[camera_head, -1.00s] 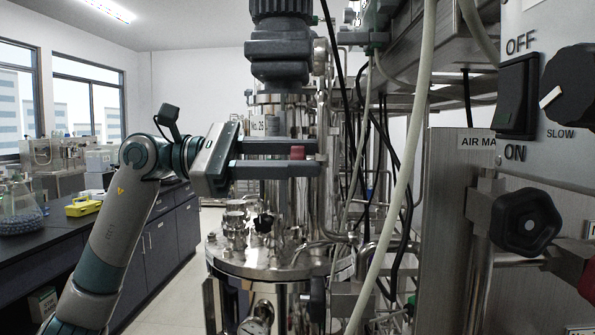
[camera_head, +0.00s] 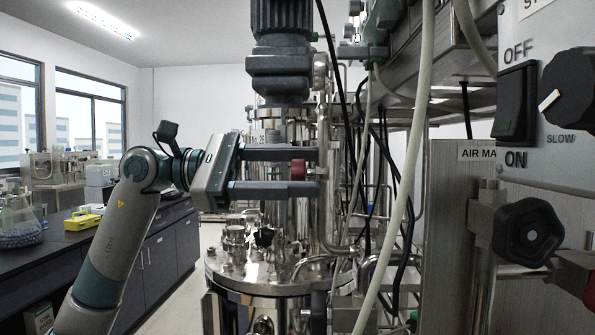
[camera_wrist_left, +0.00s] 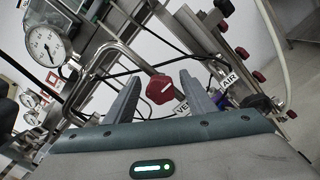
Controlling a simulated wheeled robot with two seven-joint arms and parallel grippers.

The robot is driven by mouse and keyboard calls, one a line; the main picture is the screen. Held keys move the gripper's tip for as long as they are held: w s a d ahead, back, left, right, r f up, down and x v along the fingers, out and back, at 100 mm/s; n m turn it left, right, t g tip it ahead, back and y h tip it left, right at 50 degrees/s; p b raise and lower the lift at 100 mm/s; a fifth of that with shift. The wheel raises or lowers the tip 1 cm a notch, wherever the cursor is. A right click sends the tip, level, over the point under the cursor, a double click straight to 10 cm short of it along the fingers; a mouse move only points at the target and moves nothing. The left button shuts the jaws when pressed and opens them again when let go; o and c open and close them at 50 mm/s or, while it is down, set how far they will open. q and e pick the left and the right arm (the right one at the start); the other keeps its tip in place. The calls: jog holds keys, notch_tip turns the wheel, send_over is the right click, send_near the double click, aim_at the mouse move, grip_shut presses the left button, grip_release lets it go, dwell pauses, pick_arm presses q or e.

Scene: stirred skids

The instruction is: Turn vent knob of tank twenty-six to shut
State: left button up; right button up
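Tank twenty-six (camera_head: 285,275) is a steel vessel with a motor on top, in the middle of the head view. Its number plate (camera_head: 258,139) is partly hidden by my left gripper. The red vent knob (camera_wrist_left: 160,89) lies between the fingers of my left gripper (camera_wrist_left: 160,85) in the left wrist view, with a gap showing on each side. The partly covered label beside it (camera_wrist_left: 183,108) shows "VE". In the head view, the red knob (camera_head: 298,169) shows between the fingers of my open left gripper (camera_head: 318,172). My right gripper is not in view.
A control panel (camera_head: 560,125) with a black knob (camera_head: 528,232) stands close on the right. A pale hose (camera_head: 412,180) hangs before the pipes.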

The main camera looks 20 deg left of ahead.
pick_arm(q)
jog(key=shift+a, duration=0.1)
jog(key=b+v, duration=0.3)
jog(key=v, duration=1.4)
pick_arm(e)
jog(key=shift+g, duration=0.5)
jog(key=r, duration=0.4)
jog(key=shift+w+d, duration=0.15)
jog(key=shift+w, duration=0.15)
